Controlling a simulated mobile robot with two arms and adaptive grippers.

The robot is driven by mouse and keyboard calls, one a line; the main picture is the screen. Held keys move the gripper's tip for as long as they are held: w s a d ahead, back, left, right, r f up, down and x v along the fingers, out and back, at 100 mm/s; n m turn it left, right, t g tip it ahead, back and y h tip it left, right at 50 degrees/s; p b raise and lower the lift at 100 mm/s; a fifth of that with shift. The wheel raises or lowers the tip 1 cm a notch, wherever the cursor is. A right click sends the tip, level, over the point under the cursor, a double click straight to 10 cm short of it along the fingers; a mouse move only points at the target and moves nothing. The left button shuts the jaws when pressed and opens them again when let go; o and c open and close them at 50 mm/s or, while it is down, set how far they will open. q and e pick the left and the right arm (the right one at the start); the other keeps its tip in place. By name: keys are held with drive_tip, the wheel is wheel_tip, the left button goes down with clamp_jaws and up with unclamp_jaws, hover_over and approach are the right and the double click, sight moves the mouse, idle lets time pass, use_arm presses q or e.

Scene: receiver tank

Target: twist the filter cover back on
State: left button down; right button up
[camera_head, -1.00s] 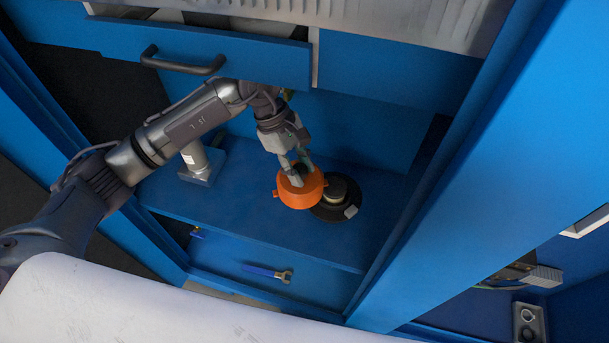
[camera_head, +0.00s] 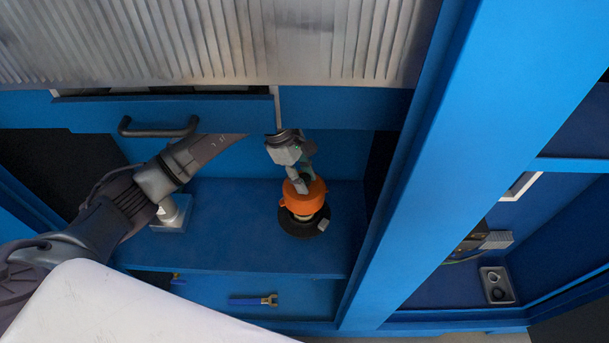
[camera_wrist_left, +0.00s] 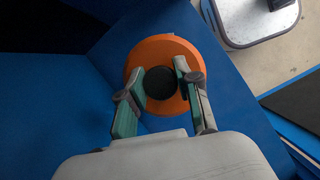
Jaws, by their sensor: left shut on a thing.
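The orange filter cover (camera_head: 304,198) is over the round black filter base (camera_head: 290,226) on the blue shelf. Part of the pale filter shows between cover and base, so the cover sits above the base; I cannot tell whether it touches the filter. My left gripper (camera_head: 302,186) is shut on the cover's dark central knob from above. In the left wrist view the orange cover (camera_wrist_left: 184,47) shows as a disc, with the black knob (camera_wrist_left: 159,84) between the fingers of the left gripper (camera_wrist_left: 160,82). The cover hides the base there. My right gripper is not in view.
A grey metal post on a square foot (camera_head: 170,215) stands on the shelf to the left. Below the shelf is a blue-handled valve (camera_head: 254,300). A drawer with a dark handle (camera_head: 158,128) hangs above my arm. A blue upright (camera_head: 420,160) bounds the right side.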

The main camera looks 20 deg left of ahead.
use_arm(q)
wheel_tip(320, 180, down, 2)
drive_tip(key=shift+f+b, duration=0.1)
drive_tip(key=shift+b, duration=0.25)
wheel_tip(320, 180, down, 3)
drive_tip(key=b, duration=0.2)
drive_tip(key=shift+b, duration=0.35)
drive_tip(key=shift+f+b, duration=1)
drive_tip(key=shift+b, duration=0.05)
drive_tip(key=shift+f+b, duration=0.15)
drive_tip(key=shift+b, duration=0.45)
idle(0.4)
